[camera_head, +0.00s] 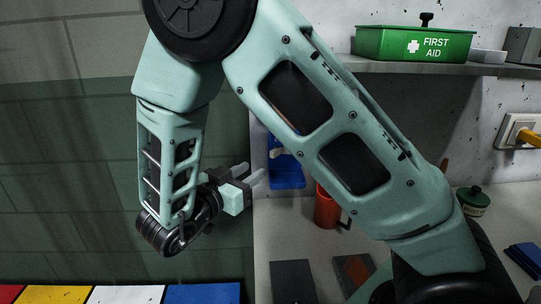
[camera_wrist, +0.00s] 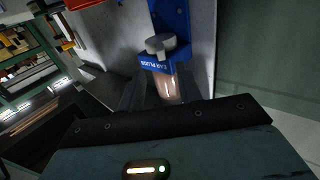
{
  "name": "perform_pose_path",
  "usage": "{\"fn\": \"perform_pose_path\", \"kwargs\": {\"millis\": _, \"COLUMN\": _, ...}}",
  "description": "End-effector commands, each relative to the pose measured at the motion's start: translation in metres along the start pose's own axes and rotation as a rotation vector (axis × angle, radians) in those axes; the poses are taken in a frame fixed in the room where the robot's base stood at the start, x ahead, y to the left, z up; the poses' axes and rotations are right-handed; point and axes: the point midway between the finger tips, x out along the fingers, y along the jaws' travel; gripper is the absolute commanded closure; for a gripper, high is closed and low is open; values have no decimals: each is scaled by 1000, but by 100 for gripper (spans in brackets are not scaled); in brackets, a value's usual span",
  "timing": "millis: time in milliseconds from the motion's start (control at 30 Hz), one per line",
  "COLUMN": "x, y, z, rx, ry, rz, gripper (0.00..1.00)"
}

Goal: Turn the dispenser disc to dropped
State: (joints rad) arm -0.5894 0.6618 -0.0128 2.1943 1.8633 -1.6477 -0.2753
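The blue ear-plug dispenser (camera_head: 287,174) is mounted on the wall, partly hidden by my arm in the head view. In the wrist view the dispenser (camera_wrist: 172,18) appears upside down, with a grey disc (camera_wrist: 160,44) on its face and a clear container of pinkish plugs (camera_wrist: 168,86) beside its lettered block. My gripper (camera_head: 251,174) is left of the dispenser in the head view, fingers apart and empty. In the wrist view the dark fingers of my gripper (camera_wrist: 163,90) are spread to either side of the clear container. Contact cannot be made out.
An orange mug (camera_head: 325,208) stands on the bench right of the dispenser. A green first-aid box (camera_head: 413,44) sits on the shelf (camera_head: 385,66) above. Dark plates (camera_head: 292,282) lie at the bench front. The green wall side, left of my gripper, is clear.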

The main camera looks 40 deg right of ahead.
Motion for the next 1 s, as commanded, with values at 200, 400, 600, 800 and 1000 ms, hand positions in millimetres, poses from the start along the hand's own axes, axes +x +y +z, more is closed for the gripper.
{"fn": "perform_pose_path", "kwargs": {"millis": 200, "x": 46, "y": 1, "z": -2, "rx": -1, "ry": 1, "rz": 4, "gripper": 65}}
{"fn": "perform_pose_path", "kwargs": {"millis": 400, "x": 76, "y": 0, "z": -1, "rx": -1, "ry": 1, "rz": 2, "gripper": 65}}
{"fn": "perform_pose_path", "kwargs": {"millis": 600, "x": 87, "y": 0, "z": 0, "rx": 0, "ry": 0, "rz": -1, "gripper": 65}}
{"fn": "perform_pose_path", "kwargs": {"millis": 800, "x": 89, "y": 0, "z": 0, "rx": 0, "ry": 0, "rz": -2, "gripper": 65}}
{"fn": "perform_pose_path", "kwargs": {"millis": 1000, "x": 88, "y": 0, "z": 0, "rx": 0, "ry": 0, "rz": -2, "gripper": 99}}
